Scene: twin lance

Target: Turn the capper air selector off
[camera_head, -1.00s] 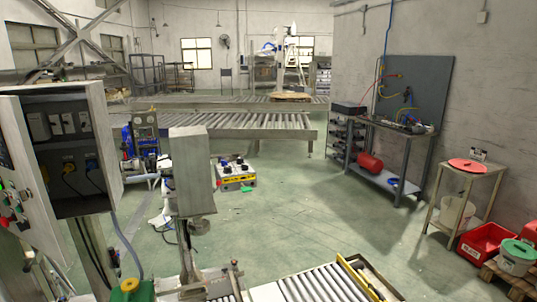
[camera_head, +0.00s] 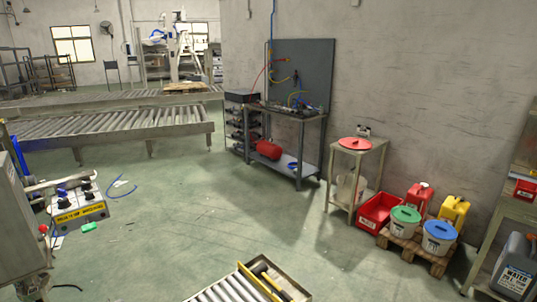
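I cannot make out with certainty which thing is the capper air selector. A control box (camera_head: 80,212) with dark knobs on top and a yellow label stands at the left, partly hidden by a grey metal housing (camera_head: 18,225). A dark wall panel (camera_head: 303,72) with red, blue and yellow air hoses stands behind a metal workbench (camera_head: 285,112); its small fittings are too small to read. Neither of my grippers is in view.
A small table (camera_head: 357,148) with a red disc, a red crate (camera_head: 378,213) and lidded buckets on a pallet (camera_head: 412,248) line the right wall. Roller conveyors (camera_head: 110,125) cross the back left; another conveyor end (camera_head: 240,285) is at the bottom.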

